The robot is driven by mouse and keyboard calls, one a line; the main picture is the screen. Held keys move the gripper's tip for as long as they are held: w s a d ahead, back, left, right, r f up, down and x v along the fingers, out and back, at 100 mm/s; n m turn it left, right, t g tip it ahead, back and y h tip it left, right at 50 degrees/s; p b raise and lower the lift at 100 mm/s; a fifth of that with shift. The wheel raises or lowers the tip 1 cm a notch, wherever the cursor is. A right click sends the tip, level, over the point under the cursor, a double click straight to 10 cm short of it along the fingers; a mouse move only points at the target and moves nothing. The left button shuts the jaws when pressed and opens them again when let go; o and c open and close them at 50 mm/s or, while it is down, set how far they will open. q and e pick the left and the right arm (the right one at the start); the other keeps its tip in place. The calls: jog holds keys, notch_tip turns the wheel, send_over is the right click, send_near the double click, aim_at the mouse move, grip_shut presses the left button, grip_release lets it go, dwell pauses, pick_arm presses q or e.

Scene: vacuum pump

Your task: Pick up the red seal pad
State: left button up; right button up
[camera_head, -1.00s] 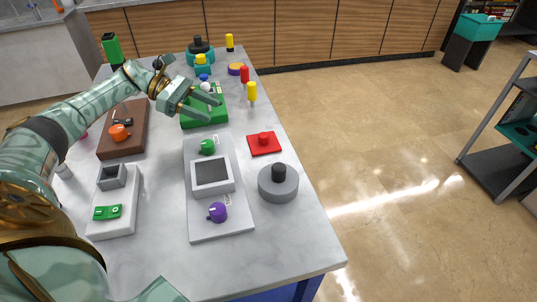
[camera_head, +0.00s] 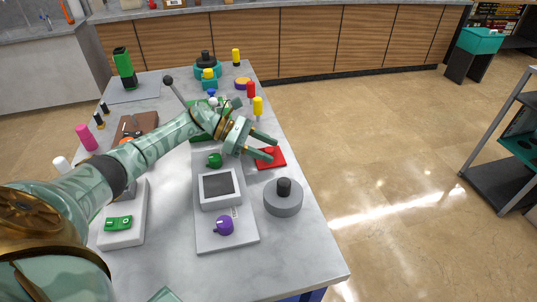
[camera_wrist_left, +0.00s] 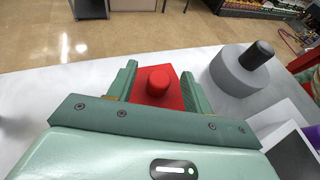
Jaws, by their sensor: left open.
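The red seal pad (camera_head: 272,159) is a flat red square with a round knob on top, lying on the table near its right edge. In the left wrist view the pad (camera_wrist_left: 157,97) shows between the two fingers, its near part hidden by my gripper. My left gripper (camera_head: 273,147) is open, with its fingertips over the pad in the head view. In the left wrist view the fingers of this gripper (camera_wrist_left: 159,84) stand on either side of the knob, apart from it. I cannot tell its exact height. My right gripper is not in view.
A grey round weight (camera_head: 284,203) with a black knob stands close in front of the pad. A white panel (camera_head: 228,239) with a screen and green and purple knobs lies to the left. Yellow (camera_head: 258,106) and red (camera_head: 250,90) pegs stand behind. The table's right edge is near.

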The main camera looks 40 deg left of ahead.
pick_arm(q)
jog(key=shift+w+d+f, duration=0.2)
jog(key=shift+d+f, duration=0.05)
jog(key=shift+d, duration=0.2)
jog(key=c, duration=1)
jog(key=shift+c, duration=0.3)
